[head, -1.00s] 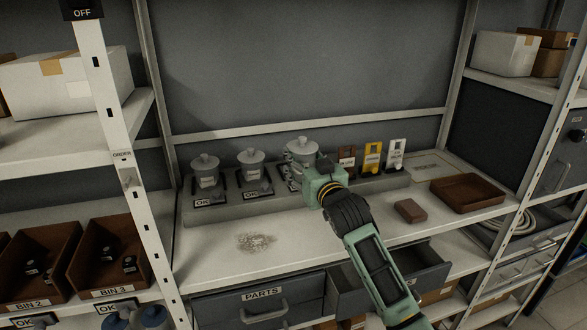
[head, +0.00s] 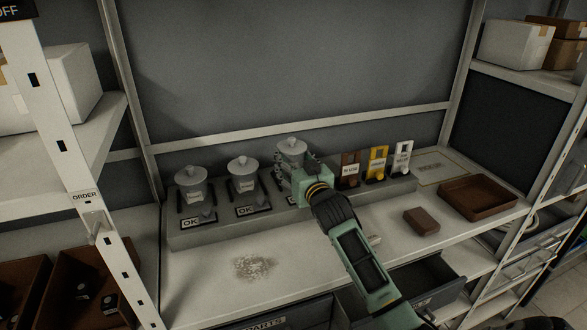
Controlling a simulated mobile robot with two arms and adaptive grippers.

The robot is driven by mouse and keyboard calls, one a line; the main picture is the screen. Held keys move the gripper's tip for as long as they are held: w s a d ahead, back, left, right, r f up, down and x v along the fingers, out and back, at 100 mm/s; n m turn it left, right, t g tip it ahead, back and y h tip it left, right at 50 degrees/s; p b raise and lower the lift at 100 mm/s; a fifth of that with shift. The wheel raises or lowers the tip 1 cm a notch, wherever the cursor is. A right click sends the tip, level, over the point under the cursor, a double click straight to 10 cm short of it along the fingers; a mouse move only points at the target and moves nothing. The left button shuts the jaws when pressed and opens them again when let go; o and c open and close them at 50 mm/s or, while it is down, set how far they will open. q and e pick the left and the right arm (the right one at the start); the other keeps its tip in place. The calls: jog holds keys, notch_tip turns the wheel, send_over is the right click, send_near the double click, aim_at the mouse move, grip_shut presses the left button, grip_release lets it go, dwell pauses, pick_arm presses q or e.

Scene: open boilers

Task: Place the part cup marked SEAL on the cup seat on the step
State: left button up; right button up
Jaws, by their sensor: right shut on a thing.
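My right gripper (head: 288,172) is shut on a grey lidded part cup (head: 292,151) at the third place along the grey step (head: 217,224). The fingers reach around the cup's sides. Its marking and base are hidden by my gripper, so I cannot tell whether it touches the seat below. The third seat shows only a dark edge and part of its OK plate (head: 292,199). Two similar lidded cups, the left one (head: 191,187) and the middle one (head: 242,176), stand upright on dark seats. Their labels are too small to read. My left gripper is not in view.
Brown, yellow and white tagged holders (head: 377,163) stand on the step right of my gripper. A brown block (head: 421,221) and brown tray (head: 478,198) lie on the worktop to the right. A drawer (head: 428,284) stands open below. The front worktop is mostly clear.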

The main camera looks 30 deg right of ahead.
notch_tip(320, 180, down, 3)
jog(key=shift+f, duration=0.1)
jog(key=o, duration=1.3)
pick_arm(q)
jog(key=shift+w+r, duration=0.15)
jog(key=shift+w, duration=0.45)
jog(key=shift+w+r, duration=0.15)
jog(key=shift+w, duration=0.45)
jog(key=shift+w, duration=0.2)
pick_arm(e)
jog(key=shift+s+a+f, duration=0.1)
jog(key=shift+s, duration=0.15)
jog(key=b+v, duration=0.2)
jog(key=v, duration=0.8)
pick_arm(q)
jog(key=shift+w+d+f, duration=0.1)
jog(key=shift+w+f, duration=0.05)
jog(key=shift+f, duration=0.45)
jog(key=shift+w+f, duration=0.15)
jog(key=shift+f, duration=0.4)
pick_arm(e)
jog(key=shift+s+a, duration=0.15)
jog(key=shift+s, duration=0.55)
